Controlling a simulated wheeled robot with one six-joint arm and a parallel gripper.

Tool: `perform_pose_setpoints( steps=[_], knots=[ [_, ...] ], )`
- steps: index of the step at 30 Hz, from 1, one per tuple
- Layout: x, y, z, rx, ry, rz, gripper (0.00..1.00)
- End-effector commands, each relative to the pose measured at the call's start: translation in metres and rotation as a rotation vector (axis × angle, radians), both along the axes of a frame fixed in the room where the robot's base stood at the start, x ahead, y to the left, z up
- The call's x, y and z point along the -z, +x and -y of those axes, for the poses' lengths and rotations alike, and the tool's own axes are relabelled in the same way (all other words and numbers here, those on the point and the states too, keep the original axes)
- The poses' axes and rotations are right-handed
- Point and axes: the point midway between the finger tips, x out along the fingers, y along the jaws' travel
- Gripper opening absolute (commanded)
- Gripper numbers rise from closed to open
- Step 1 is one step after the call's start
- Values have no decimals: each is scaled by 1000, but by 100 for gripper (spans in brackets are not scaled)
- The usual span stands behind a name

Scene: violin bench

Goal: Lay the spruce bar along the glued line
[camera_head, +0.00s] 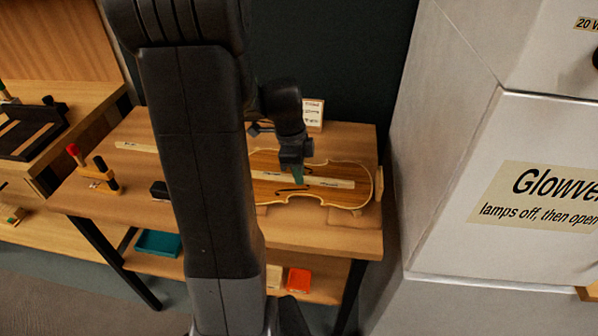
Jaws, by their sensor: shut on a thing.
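The violin plate (338,198) lies hollow side up on the bench, with a dark f-hole showing. The pale spruce bar (330,182) runs lengthwise over its middle, with small dark lettering on it. My gripper (297,180), with green fingertips, points down over the plate and is shut on the bar. I cannot tell whether the bar touches the plate or hangs just above it. The glued line is not distinguishable under the bar. My own arm hides the plate's left end and part of the bench.
A card (313,113) stands behind the plate. A white cabinet (450,190) stands close at right.

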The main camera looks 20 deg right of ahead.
Motion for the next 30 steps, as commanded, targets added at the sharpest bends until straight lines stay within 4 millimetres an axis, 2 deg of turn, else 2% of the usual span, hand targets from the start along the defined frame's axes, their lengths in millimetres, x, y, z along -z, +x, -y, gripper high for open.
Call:
perform_pose_setpoints(
  steps=[3, 4, 7, 15, 19, 23, 30],
  knots=[
    [5, 0, 0, 0, 0, 0, 0],
    [4, 0, 0, 0, 0, 0, 16],
    [3, 0, 0, 0, 0, 0, 33],
    [2, 0, 0, 0, 0, 0, 33],
    [-5, 1, 0, 0, -1, 1, 33],
    [-27, 3, -3, 0, -2, 6, 33],
    [-80, 7, -10, -1, -1, 4, 33]
  ],
)
